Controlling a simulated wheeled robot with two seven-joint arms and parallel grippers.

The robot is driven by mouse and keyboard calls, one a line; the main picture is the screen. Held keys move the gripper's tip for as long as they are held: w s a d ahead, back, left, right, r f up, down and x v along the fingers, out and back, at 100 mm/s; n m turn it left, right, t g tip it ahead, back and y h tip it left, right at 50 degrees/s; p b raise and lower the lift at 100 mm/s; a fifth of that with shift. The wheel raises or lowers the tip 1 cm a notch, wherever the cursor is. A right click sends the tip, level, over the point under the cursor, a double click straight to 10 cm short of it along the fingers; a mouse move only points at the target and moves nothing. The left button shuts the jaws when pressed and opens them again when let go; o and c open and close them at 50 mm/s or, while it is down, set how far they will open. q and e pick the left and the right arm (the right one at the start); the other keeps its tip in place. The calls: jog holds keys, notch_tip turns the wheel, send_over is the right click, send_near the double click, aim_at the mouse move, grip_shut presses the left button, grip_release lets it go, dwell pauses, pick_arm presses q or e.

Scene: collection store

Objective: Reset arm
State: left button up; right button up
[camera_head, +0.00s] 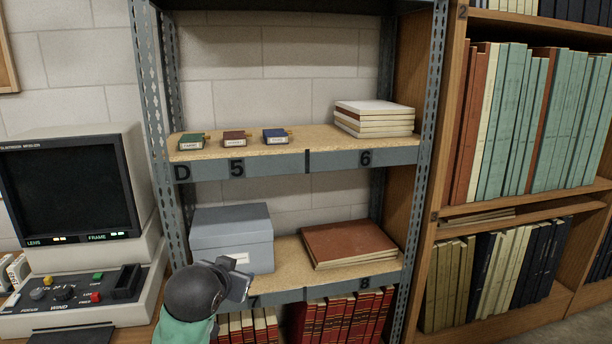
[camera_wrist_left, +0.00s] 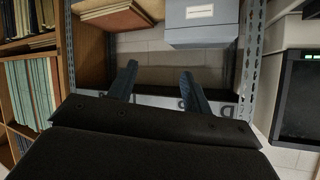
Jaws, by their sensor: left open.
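My left gripper (camera_head: 238,284) comes in from the bottom left in the head view, in front of the lower shelf near the grey box (camera_head: 232,238). Its wrist hides part of the shelf edge. In the left wrist view, which appears upside down, my left gripper (camera_wrist_left: 158,84) has its two dark fingers apart with nothing between them. The fingers point toward the shelf rack. The grey box (camera_wrist_left: 200,22) shows beyond them at the top. My right gripper is not in view.
The metal rack (camera_head: 250,157) holds three small boxes (camera_head: 234,138) and a white book stack (camera_head: 374,117) above. A brown folder (camera_head: 348,244) lies on the lower shelf. A microfilm reader (camera_head: 75,200) stands left; a wooden bookcase (camera_head: 445,215) stands right.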

pick_arm(q)
jog(key=s+f+g, duration=0.2)
jog(key=s+f, duration=0.2)
jog(key=f, duration=0.3)
jog(key=s+f+g, duration=0.1)
jog(key=s+f, duration=0.3)
jog(key=f, duration=0.4)
jog(key=s+d+f+g, duration=0.1)
jog(key=s+f+g, duration=0.2)
jog(key=s+f, duration=0.8)
jog(key=s+f+n+g, duration=0.1)
jog(key=s+f+g, duration=0.3)
jog(key=s+f, duration=0.8)
jog(key=s, duration=0.5)
jog(key=shift+d, duration=0.35)
jog(key=shift+n, duration=0.3)
jog(key=shift+c, duration=0.4)
